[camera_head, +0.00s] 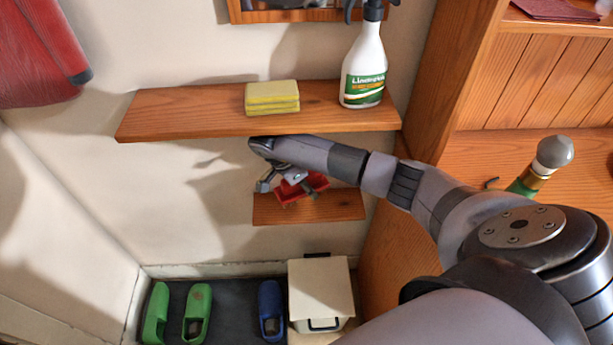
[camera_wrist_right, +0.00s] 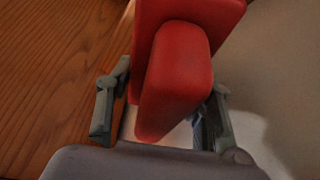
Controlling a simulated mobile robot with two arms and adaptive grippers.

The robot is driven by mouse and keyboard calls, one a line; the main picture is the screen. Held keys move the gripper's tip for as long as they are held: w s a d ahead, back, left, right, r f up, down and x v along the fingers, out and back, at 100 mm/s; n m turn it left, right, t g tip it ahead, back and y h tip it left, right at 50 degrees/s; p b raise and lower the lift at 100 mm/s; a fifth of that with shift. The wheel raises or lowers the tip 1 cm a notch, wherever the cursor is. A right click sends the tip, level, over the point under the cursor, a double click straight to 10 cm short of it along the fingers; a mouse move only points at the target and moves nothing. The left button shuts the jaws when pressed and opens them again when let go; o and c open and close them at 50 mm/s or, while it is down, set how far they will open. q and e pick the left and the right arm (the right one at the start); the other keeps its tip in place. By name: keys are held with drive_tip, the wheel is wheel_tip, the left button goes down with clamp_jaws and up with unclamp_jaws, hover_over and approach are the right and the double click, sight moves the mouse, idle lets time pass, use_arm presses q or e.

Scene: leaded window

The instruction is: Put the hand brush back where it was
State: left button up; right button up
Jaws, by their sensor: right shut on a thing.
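The hand brush (camera_head: 314,184) is red and sits at my right gripper in the head view, just over the left part of the small lower wooden shelf (camera_head: 338,207). My right gripper (camera_head: 286,185) is shut on the brush. In the right wrist view the red brush (camera_wrist_right: 178,80) stands between the fingers of the right gripper (camera_wrist_right: 160,115), with wood surface to the left. I cannot tell whether the brush touches the shelf. Its bristles are hidden. My left gripper is not in view.
The upper wooden shelf (camera_head: 200,110) holds a yellow sponge stack (camera_head: 272,97) and a white spray bottle (camera_head: 365,70), close above my arm. Below are green clogs (camera_head: 197,312), a blue clog (camera_head: 270,308) and a cream bin (camera_head: 320,285). A wooden cabinet (camera_head: 440,90) stands right.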

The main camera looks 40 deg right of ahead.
sight(307, 205)
wheel_tip(307, 205, down, 5)
drive_tip(key=shift+s+a+f, duration=0.1)
drive_tip(key=shift+s+f, duration=0.05)
drive_tip(key=shift+w+f, duration=0.2)
drive_tip(key=shift+w, duration=0.05)
drive_tip(key=shift+f, duration=0.1)
drive_tip(key=o, duration=0.8)
drive_tip(key=shift+o, duration=0.2)
drive_tip(key=v, duration=0.7)
drive_tip(key=shift+r, duration=0.35)
drive_tip(key=shift+a, duration=0.1)
